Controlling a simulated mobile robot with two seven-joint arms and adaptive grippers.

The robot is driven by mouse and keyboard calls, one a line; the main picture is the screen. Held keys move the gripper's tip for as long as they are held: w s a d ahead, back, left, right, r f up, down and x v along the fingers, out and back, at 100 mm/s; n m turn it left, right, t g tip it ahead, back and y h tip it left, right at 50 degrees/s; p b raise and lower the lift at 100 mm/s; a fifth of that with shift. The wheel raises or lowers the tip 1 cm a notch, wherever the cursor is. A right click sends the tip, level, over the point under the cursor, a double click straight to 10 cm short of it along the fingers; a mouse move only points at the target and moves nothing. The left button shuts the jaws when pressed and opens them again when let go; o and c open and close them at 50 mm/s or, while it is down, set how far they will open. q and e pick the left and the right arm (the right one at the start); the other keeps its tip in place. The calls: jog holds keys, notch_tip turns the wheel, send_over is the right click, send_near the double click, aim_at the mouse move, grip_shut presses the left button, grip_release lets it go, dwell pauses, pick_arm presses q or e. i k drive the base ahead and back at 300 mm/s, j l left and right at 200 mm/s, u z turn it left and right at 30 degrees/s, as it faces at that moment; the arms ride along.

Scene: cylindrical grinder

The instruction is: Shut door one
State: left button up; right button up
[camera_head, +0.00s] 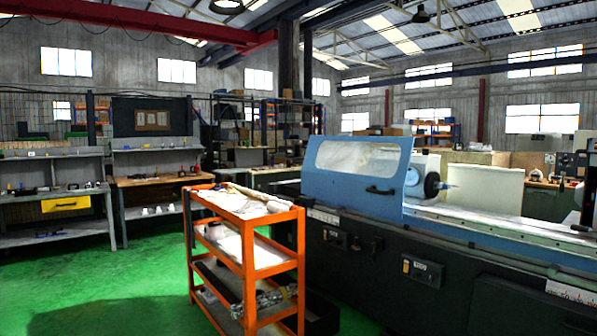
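A blue sliding door (358,172) with a large clear window stands on the cylindrical grinder (400,270), right of the picture's middle. A dark handle (381,190) sits low on the door's right part. To the right of the door, the machine's bed (500,228) is uncovered, and a round blue and grey spindle part (431,185) shows beside the door's right edge. No number is readable on the door. Neither of my grippers is in view.
An orange trolley (248,262) with a cluttered top stands in front of the grinder's left end. Workbenches (55,193) and shelves line the back left. The green floor (75,280) is clear at the left.

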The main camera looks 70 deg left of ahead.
aim_at(359, 155)
jog(key=u, duration=1.85)
jog(key=i+j+u, duration=0.9)
jog(key=u, duration=0.25)
jog(key=i+u, duration=0.55)
jog(key=i, duration=1.65)
jog(key=i+z, duration=0.15)
jog(key=i, duration=0.7)
jog(key=i+j+z, duration=0.2)
jog(key=i, duration=0.6)
jog(key=i+l, duration=0.1)
jog(key=i, duration=1.05)
jog(key=i+l+u, duration=0.1)
jog(key=i, duration=0.5)
jog(key=i+j, duration=0.1)
jog(key=i, duration=1.55)
jog(key=i+l+z, duration=0.15)
jog(key=i+z, duration=1.15)
jog(key=i+j+z, duration=0.25)
jog(key=z, duration=0.2)
jog(key=i, duration=0.05)
